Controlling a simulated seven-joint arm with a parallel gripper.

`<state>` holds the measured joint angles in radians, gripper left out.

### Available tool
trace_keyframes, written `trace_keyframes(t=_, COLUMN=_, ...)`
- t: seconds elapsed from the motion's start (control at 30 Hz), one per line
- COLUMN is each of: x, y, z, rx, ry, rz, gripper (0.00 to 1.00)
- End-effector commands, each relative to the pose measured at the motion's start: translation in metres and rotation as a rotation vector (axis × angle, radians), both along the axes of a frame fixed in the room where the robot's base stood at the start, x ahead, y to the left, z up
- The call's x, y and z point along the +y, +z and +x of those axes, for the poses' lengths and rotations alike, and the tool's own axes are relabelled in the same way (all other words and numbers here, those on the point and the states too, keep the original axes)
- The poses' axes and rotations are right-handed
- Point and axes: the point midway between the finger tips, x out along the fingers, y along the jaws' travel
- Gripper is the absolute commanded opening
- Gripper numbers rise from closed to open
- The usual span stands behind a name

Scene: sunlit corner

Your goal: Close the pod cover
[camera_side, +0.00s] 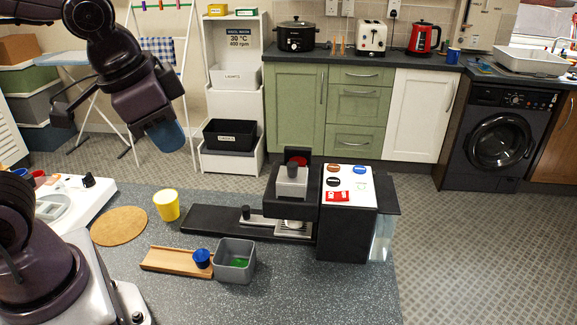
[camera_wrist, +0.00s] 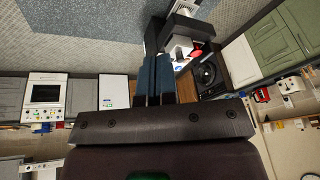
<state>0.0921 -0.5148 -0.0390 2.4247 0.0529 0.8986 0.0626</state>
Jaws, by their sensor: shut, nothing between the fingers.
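The black coffee machine (camera_side: 345,225) stands on the speckled worktop right of centre. On its head sits a light grey block (camera_side: 291,182), with a dark upright flap with red on it (camera_side: 297,156) standing behind; I take this flap to be the raised pod cover. In the wrist view the machine (camera_wrist: 172,32) is at the top, with a red part (camera_wrist: 197,53) beside the fingertips. My gripper (camera_side: 168,138) is shut and empty, high above the worktop, left of the machine and well apart from it. Its blue fingers (camera_wrist: 157,58) lie together in the wrist view.
A yellow cup (camera_side: 166,205), a round cork mat (camera_side: 119,226), a wooden tray (camera_side: 176,261), a blue cup (camera_side: 202,258) and a grey bin (camera_side: 235,262) stand left and in front of the machine. Coloured pods (camera_side: 334,168) lie on its white top. Air between gripper and machine is clear.

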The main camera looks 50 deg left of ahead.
Motion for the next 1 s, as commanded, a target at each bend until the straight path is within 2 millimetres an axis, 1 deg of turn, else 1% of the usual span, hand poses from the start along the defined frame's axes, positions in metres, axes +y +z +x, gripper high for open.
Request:
trace_keyframes(t=0.03, x=-0.009, y=-0.007, z=0.013, rx=0.046, ry=-0.144, rz=0.071, gripper=0.00)
trace_keyframes(t=0.07, x=-0.013, y=-0.009, z=0.021, rx=0.067, ry=-0.251, rz=0.120, gripper=0.00)
trace_keyframes(t=0.1, x=-0.020, y=-0.013, z=0.032, rx=0.094, ry=-0.409, rz=0.188, gripper=0.00)
trace_keyframes(t=0.17, x=-0.029, y=-0.018, z=0.047, rx=0.125, ry=-0.635, rz=0.282, gripper=0.00)
trace_keyframes(t=0.2, x=-0.035, y=-0.022, z=0.055, rx=0.145, ry=-0.782, rz=0.340, gripper=0.00)
trace_keyframes(t=0.4, x=-0.059, y=-0.033, z=0.093, rx=0.221, ry=-1.477, rz=0.596, gripper=0.00)
trace_keyframes(t=0.5, x=-0.065, y=-0.032, z=0.106, rx=0.242, ry=-1.759, rz=0.709, gripper=0.00)
trace_keyframes(t=0.6, x=-0.066, y=-0.025, z=0.115, rx=0.252, ry=-1.965, rz=0.803, gripper=0.00)
trace_keyframes(t=0.7, x=-0.065, y=-0.022, z=0.117, rx=0.269, ry=-2.100, rz=0.857, gripper=0.00)
trace_keyframes(t=0.8, x=-0.064, y=-0.023, z=0.117, rx=0.279, ry=-2.171, rz=0.876, gripper=0.00)
trace_keyframes(t=0.87, x=-0.063, y=-0.025, z=0.118, rx=0.282, ry=-2.188, rz=0.878, gripper=0.00)
trace_keyframes(t=0.97, x=-0.061, y=-0.033, z=0.121, rx=0.285, ry=-2.192, rz=0.877, gripper=0.00)
trace_keyframes(t=1.0, x=-0.060, y=-0.039, z=0.122, rx=0.285, ry=-2.192, rz=0.875, gripper=0.00)
